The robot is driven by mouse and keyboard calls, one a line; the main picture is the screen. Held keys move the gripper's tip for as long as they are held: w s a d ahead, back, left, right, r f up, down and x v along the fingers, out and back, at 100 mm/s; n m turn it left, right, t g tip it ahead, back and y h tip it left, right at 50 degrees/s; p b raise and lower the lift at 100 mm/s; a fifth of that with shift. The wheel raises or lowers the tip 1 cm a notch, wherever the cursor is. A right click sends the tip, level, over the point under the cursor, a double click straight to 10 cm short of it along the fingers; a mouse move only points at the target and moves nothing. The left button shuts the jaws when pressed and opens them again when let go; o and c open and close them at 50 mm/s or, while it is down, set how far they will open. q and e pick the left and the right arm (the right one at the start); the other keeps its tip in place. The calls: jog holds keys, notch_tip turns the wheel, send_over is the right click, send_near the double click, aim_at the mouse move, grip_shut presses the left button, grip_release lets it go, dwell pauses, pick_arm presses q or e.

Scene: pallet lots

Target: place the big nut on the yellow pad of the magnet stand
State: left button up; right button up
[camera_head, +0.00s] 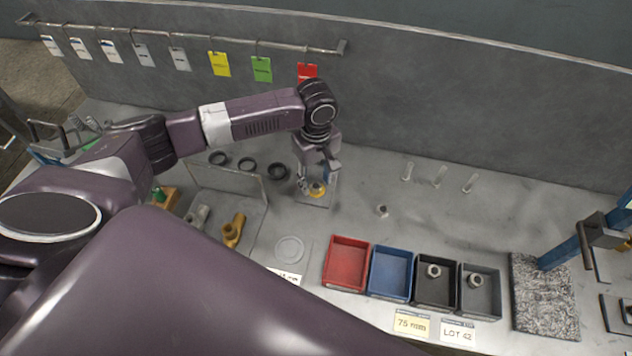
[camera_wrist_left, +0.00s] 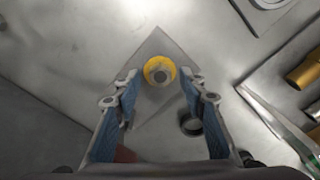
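The magnet stand's yellow pad (camera_head: 317,191) sits on a grey square plate on the bench. In the left wrist view the yellow pad (camera_wrist_left: 159,68) lies ahead, between and beyond the fingertips. A small grey round piece with a dark centre shows in the pad's middle; I cannot tell whether it is a nut. My left gripper (camera_head: 318,177) is just above the pad, pointing down. Its blue fingers (camera_wrist_left: 160,88) stand wide apart with nothing between them. A nut (camera_head: 382,211) lies on the bench, and others sit in the black bin (camera_head: 419,296) and grey bin (camera_head: 493,309).
A red bin (camera_head: 346,263) and a blue bin (camera_head: 390,272) stand beside the black one. Dark rings (camera_head: 278,171) lie left of the stand. A speckled plate (camera_head: 540,300) and blue-barred equipment (camera_head: 562,254) stand at the right. The bench right of the stand is mostly clear.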

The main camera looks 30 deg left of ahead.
aim_at(316, 186)
pick_arm(q)
notch_tip(316, 186, up, 11)
jog(key=b, duration=0.1)
dwell(0.6)
